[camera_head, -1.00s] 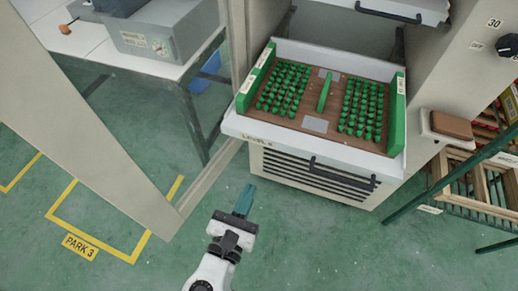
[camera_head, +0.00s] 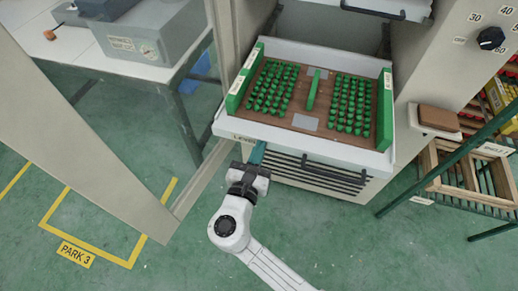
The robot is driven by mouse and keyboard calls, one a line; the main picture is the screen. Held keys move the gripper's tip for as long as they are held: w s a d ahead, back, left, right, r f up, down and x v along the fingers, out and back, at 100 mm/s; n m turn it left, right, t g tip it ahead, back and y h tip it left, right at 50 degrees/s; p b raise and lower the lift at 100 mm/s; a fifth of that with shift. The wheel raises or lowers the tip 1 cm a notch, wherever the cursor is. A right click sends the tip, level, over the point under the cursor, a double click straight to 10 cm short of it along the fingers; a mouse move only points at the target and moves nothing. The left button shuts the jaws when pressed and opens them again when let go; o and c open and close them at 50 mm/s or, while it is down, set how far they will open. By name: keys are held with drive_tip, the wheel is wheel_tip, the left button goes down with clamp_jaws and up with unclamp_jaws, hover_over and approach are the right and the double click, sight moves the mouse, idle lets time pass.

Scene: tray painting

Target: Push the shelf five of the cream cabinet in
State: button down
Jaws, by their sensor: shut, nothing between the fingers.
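The cream cabinet (camera_head: 432,75) stands open, with a white pulled-out shelf (camera_head: 312,144) sticking out of its front. The shelf's front label starts with "LEVEL"; its number is hidden. A brown board with rows of small green pieces (camera_head: 272,88) and a raised green strip lies on it, between two green side rails. A dark handle bar (camera_head: 335,172) is at the shelf's front. My gripper (camera_head: 257,153) is shut and empty, at the left part of the shelf's front edge. I cannot tell whether its teal fingers touch the shelf.
A large cream door panel (camera_head: 100,150) stands open at left. Behind it is a white table with grey bins (camera_head: 140,35). A wooden crate rack (camera_head: 470,170) with green bars is at right. The green floor in front is clear.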

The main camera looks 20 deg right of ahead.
drive_tip(key=b+x, duration=0.4)
drive_tip(key=x, duration=0.6)
drive_tip(key=b+x, duration=0.4)
drive_tip(key=x, duration=0.7)
drive_tip(key=b+x, duration=0.4)
drive_tip(key=x, duration=0.7)
drive_tip(key=shift+w+d+f, duration=0.1)
drive_tip(key=shift+d+f, duration=0.05)
drive_tip(key=shift+f, duration=0.1)
drive_tip(key=shift+w+d+r+b, duration=0.15)
drive_tip(key=shift+w+d+b, duration=0.15)
drive_tip(key=shift+w+b, duration=0.15)
drive_tip(key=shift+w+r, duration=0.1)
drive_tip(key=shift+r, duration=0.2)
